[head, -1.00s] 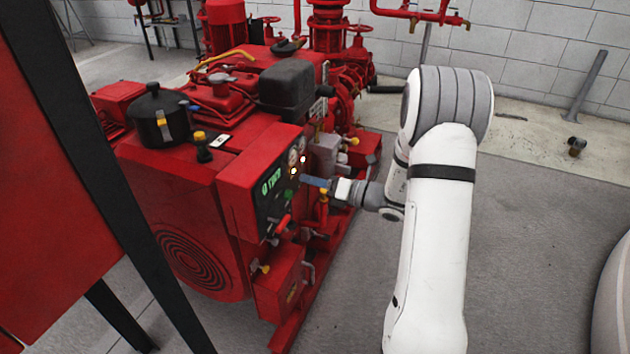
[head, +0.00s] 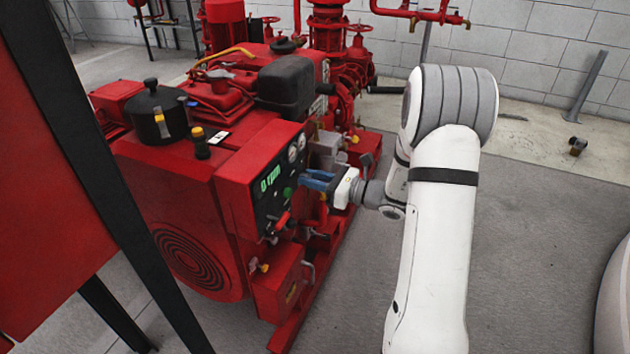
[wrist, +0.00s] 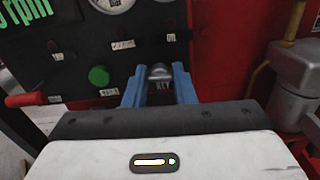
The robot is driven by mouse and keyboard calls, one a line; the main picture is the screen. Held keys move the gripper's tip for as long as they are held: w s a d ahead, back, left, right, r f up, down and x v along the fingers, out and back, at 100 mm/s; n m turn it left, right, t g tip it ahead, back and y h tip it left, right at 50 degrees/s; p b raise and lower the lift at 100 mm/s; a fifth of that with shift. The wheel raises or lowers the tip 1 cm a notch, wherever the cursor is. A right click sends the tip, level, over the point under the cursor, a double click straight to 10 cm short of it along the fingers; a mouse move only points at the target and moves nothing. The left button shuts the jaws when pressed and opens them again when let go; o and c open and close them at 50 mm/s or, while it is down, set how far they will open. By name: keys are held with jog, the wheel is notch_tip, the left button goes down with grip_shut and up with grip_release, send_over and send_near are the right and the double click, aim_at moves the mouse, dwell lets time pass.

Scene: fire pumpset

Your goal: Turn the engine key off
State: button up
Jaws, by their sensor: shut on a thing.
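The engine key (wrist: 160,71) is a small grey metal piece on the black control panel (wrist: 120,60), just above a label reading KEY. My gripper (wrist: 159,76) has its blue fingers on either side of the key, closed on it. In the head view, my gripper (head: 305,180) reaches the red-framed control panel (head: 275,190) from the right, and its fingers hide the key there. The green display (head: 270,178) appears to read 0 rpm.
A green button (wrist: 99,76) and a red lever (wrist: 27,99) are left of the key. Round gauges (wrist: 112,5) sit above. A grey box-like part (wrist: 295,80) stands to the right. Open floor (head: 540,250) lies right of my arm.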

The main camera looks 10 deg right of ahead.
jog(key=shift+a+n, duration=0.15)
jog(key=shift+n, duration=0.25)
jog(key=o, duration=1)
jog(key=p+v, duration=0.2)
jog(key=v, duration=0.6)
